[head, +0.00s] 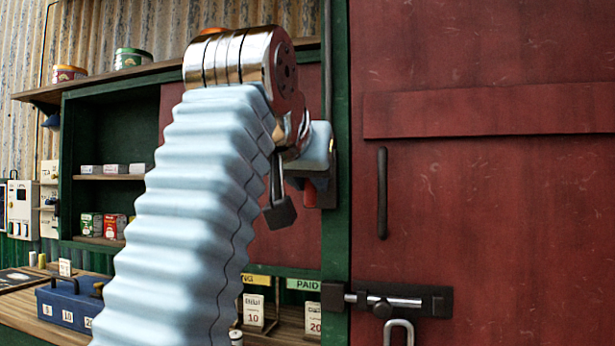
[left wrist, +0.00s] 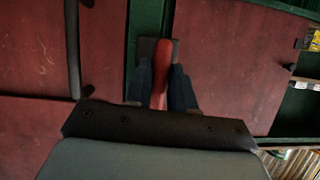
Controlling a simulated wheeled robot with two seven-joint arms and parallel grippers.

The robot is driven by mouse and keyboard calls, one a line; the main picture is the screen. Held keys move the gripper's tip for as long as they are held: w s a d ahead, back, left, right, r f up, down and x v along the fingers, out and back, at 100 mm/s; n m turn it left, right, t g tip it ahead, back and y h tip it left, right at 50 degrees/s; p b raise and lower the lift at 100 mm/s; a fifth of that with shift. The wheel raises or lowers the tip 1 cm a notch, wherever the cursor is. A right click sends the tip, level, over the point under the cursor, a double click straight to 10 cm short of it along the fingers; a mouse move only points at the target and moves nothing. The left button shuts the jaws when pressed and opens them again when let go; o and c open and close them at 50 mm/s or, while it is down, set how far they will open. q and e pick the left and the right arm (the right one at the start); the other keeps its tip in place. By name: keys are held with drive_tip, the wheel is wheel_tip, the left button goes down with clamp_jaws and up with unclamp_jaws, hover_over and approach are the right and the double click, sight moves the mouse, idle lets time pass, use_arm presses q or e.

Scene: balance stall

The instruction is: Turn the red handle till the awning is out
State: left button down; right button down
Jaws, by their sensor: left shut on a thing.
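The red handle (left wrist: 163,62) stands between the two dark fingers of my left gripper (left wrist: 161,88) in the left wrist view, and the gripper is shut on it. Behind the handle is a dark plate on the green post. In the head view only a small red part of the handle (head: 310,194) shows beneath my left gripper (head: 318,182). My wrist and the pale sleeve of my left arm cover much of this area. I cannot make out the awning in either view. My right gripper is not in view.
A red door (head: 480,230) with a dark pull bar (head: 382,193) and a bolt (head: 390,301) lies right of the green post (head: 336,240). A shelf unit with small boxes (head: 115,226) is at left. A blue cash box (head: 68,306) stands on the wooden counter.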

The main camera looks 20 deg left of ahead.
use_arm(q)
drive_tip(key=m+y, duration=0.2)
drive_tip(key=m, duration=0.1)
drive_tip(key=shift+d+f, duration=0.1)
drive_tip(key=shift+d, duration=0.05)
drive_tip(key=shift+m+y, duration=0.3)
drive_tip(key=shift+m, duration=0.1)
idle(0.4)
drive_tip(key=c, duration=1)
unclamp_jaws()
drive_tip(key=shift+c, duration=0.2)
